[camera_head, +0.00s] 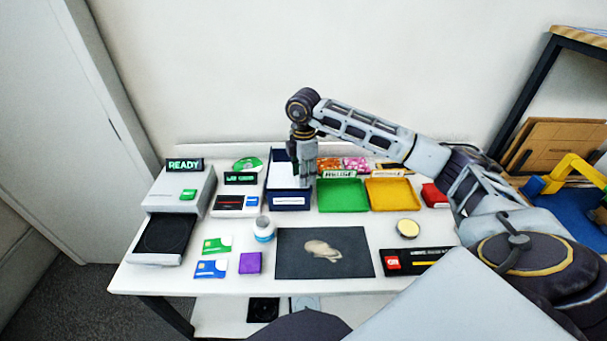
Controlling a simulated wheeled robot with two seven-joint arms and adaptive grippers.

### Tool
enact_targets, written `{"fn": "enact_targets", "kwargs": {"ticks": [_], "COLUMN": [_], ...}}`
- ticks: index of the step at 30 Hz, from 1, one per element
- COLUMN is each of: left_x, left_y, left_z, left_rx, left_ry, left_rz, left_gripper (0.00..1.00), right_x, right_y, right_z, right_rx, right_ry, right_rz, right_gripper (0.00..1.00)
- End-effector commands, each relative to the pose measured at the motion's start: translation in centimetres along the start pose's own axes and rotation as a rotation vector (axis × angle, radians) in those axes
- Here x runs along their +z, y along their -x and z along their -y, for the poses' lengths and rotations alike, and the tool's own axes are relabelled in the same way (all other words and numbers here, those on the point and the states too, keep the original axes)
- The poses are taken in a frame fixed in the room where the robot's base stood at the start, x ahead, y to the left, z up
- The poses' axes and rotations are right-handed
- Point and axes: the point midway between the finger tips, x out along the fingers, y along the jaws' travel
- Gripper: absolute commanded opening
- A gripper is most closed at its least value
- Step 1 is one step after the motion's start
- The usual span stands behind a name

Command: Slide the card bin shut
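A dark blue bin (290,201) with a pale inside stands at the back middle of the white table; I take it to be the card bin. Its front wall faces me. My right gripper (307,182) points down at the right part of this bin, and its arm comes in from the right. The gripper and wrist hide part of the bin's inside and right edge. I cannot tell whether the fingers touch the bin or are parted. My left gripper is not in view.
A green tray (342,207) and a yellow tray (392,207) stand right of the bin. A small card device (229,213) and a READY machine (165,233) stand left. A white bottle (264,229), cards, a purple box (250,263) and a dark mat (290,265) lie in front.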

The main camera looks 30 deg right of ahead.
Motion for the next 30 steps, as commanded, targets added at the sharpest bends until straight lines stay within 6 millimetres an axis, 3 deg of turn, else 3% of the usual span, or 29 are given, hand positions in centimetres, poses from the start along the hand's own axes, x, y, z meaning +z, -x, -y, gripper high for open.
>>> {"fn": "enact_targets", "kwargs": {"ticks": [13,22,30], "left_x": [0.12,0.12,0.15], "left_y": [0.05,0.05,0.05], "left_z": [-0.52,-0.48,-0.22], "left_rx": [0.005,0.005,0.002], "left_ry": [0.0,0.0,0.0], "left_rz": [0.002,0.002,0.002], "left_gripper": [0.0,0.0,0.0], "right_x": [-0.01,-0.02,-0.03], "right_y": [-0.62,-0.59,-0.58], "right_z": [0.01,0.01,0.04], "right_rx": [0.0,0.0,0.0], "right_ry": [0.001,0.001,0.001], "right_rz": [0.0,0.0,0.0], "right_gripper": [0.39,0.0,0.0]}}
